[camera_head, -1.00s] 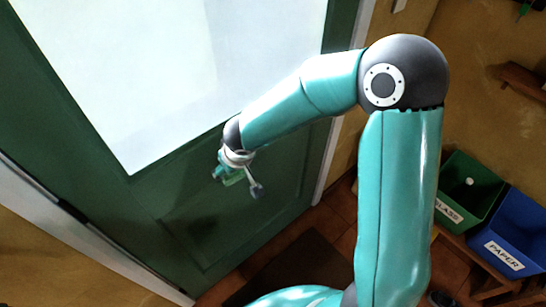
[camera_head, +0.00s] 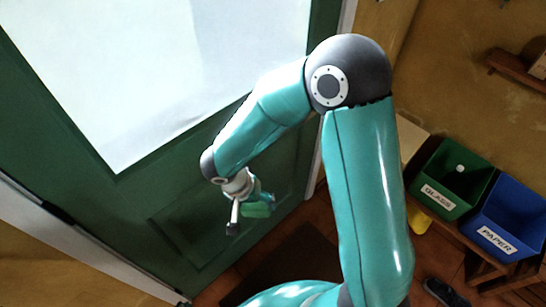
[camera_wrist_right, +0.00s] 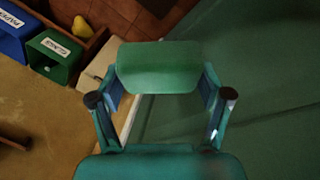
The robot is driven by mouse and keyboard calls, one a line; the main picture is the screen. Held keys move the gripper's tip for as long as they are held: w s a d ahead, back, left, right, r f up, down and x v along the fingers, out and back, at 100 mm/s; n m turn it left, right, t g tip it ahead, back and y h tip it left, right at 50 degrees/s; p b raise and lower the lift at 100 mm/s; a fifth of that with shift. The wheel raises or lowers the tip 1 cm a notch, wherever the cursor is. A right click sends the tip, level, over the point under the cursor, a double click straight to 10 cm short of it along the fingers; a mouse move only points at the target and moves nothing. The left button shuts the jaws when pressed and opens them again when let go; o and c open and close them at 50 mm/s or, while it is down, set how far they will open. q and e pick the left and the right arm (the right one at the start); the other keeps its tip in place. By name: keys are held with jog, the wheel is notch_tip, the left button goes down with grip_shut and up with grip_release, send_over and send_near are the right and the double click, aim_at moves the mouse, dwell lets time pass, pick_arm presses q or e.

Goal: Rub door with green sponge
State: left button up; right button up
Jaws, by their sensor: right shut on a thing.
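The green door (camera_head: 150,190) with a large pale glass pane (camera_head: 150,70) fills the left of the head view. It also shows at the right of the right wrist view (camera_wrist_right: 255,130). My right gripper (camera_head: 247,212) is in front of the door's lower panel. It is shut on the green sponge (camera_head: 257,210), which sits between both fingers in the right wrist view (camera_wrist_right: 160,66). I cannot tell whether the sponge touches the door. My left gripper is not in view.
A green glass bin (camera_head: 452,180) and a blue paper bin (camera_head: 510,220) stand on a wooden bench at the right. A dark mat (camera_head: 290,265) lies on the tiled floor by the door. A shoe (camera_head: 445,292) lies at the lower right. A small shelf (camera_head: 515,66) is on the wall.

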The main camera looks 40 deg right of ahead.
aim_at(259, 216)
jog(key=s+m+g, duration=0.1)
jog(key=s+a+m+g+y, duration=0.1)
jog(key=s+m, duration=0.1)
jog(key=m, duration=0.1)
jog(key=shift+a+f+g+b, duration=0.2)
jog(key=shift+f+g+b, duration=0.1)
jog(key=shift+f+g, duration=0.1)
jog(key=w+r+m+t+y+b, duration=0.1)
jog(key=m+t+y, duration=0.2)
jog(key=m, duration=0.4)
jog(key=w+r+m+t+y, duration=0.2)
jog(key=m+t+y, duration=0.1)
jog(key=m+y, duration=0.2)
jog(key=w+r+m+t+y+b, duration=0.1)
jog(key=w+m+t+y, duration=0.1)
jog(key=m+y, duration=0.3)
jog(key=shift+w+r+m+t+b, duration=0.15)
jog(key=shift+m+t, duration=0.15)
jog(key=shift+m, duration=0.65)
jog(key=shift+w+r+m+t+b, duration=0.15)
jog(key=shift+m+t, duration=0.15)
jog(key=shift+m, duration=0.65)
jog(key=w+d+m+t+h, duration=0.4)
jog(key=d+m+t+h, duration=0.3)
jog(key=d, duration=0.4)
jog(key=shift+t+y, duration=0.6)
jog(key=shift+w+a+b, duration=0.15)
jog(key=shift+w+b, duration=0.15)
jog(key=shift+w, duration=2.65)
jog(key=shift+w, duration=0.95)
